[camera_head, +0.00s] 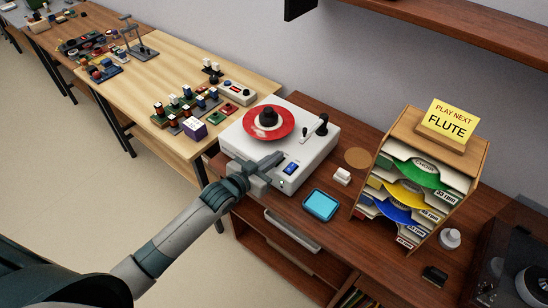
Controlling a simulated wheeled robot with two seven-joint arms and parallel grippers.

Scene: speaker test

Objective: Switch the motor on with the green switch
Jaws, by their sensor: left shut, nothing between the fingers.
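A white box-shaped record player (321,152) with a red disc (268,122) and a black knob at the disc's centre stands on the dark wooden desk. A tonearm with a black part (322,125) is at its right. A small dark blue switch (291,167) is on its front top corner, with a tiny green spot (284,182) below it. I cannot make out a clearly green switch. My left gripper (279,158) is shut and empty, over the front of the player just left of the blue switch. Whether it touches the player is unclear. My right gripper is out of view.
A blue-screened device (321,205) and a small white block (342,175) lie right of the player. A wooden sleeve rack (470,158) with a yellow "PLAY NEXT FLUTE" sign (447,119) stands farther right. A light wooden table (175,69) with small parts is at left.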

